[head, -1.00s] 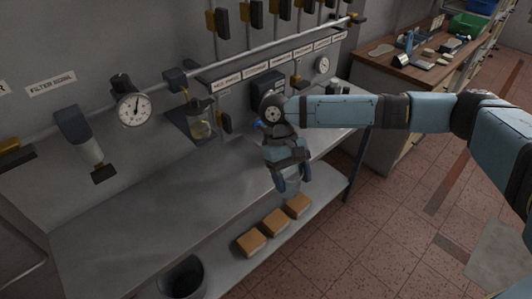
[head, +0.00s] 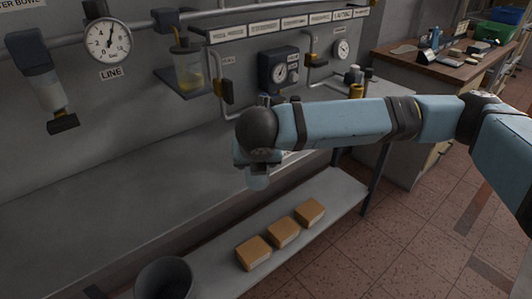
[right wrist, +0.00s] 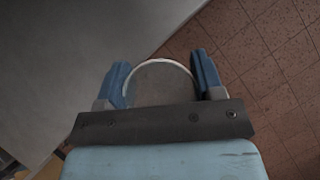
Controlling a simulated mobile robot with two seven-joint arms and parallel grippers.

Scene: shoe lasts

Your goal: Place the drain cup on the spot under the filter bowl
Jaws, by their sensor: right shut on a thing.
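The filter bowl (head: 40,82) hangs from the pipe on the wall at the left of the head view, with a dark fitting at its bottom. The grey bench top (head: 75,215) below it is bare, and I can make out no marked spot there. The drain cup (head: 258,182) shows partly below my right gripper (head: 256,165), to the right of the bowl. In the right wrist view, the cup (right wrist: 160,84) has a pale round rim and sits between the two blue fingers of the gripper (right wrist: 161,72), which is shut on it. My left gripper is not in view.
A line gauge (head: 108,40) and a jar with yellowish liquid (head: 188,72) are on the wall right of the bowl. The lower shelf (head: 215,262) holds three brown blocks (head: 283,232) and a dark bin (head: 165,280). The bench top left of my arm is clear.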

